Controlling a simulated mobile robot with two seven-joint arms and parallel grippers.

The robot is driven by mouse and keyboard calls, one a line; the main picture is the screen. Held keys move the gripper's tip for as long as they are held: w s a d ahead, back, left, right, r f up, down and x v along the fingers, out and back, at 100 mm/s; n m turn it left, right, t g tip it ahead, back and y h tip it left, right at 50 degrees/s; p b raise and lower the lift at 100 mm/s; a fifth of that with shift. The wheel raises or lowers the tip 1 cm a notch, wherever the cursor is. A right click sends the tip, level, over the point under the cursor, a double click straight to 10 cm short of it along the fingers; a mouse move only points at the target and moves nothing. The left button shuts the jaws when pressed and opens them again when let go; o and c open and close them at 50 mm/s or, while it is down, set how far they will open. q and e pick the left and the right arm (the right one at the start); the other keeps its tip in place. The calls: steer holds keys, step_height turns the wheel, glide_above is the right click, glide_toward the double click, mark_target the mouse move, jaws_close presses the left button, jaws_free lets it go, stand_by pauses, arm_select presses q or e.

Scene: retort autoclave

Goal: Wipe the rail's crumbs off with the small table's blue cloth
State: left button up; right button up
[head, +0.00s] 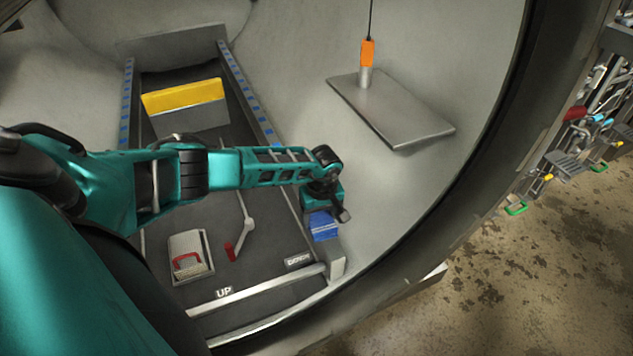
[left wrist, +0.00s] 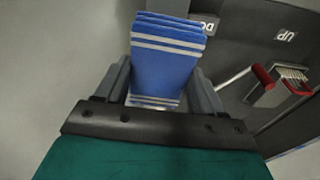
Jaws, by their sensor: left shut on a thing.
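My left gripper (head: 322,208) is shut on the folded blue cloth (head: 324,229), near the front end of the right-hand rail (head: 240,84). In the left wrist view the gripper (left wrist: 162,88) has the cloth (left wrist: 168,62), blue with pale stripes, between its two fingers. A second rail (head: 126,104) runs along the left side; both rails carry blue marks. My arm covers part of the right-hand rail. I cannot make out crumbs on either rail, nor whether the cloth touches the rail. My right gripper is not in view.
A yellow-topped block (head: 184,97) stands between the rails. A red-handled lever (head: 238,235) and a box with a red handle (head: 190,257) are nearer. A grey plate (head: 400,112) with an orange-topped probe (head: 367,55) is at right. The round chamber rim (head: 470,190) curves around.

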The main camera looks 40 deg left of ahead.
mark_target(326, 230)
arm_select(q)
steer(key=shift+s+d+p, duration=0.65)
steer(key=shift+s+d, duration=0.05)
steer(key=shift+d, duration=0.35)
steer(key=shift+s+d+f+p, duration=0.1)
steer(key=shift+s+d+p, duration=0.15)
steer(key=shift+d, duration=0.2)
steer(key=shift+s+d+p, duration=0.15)
steer(key=shift+s+d, duration=0.05)
steer(key=shift+d, duration=0.25)
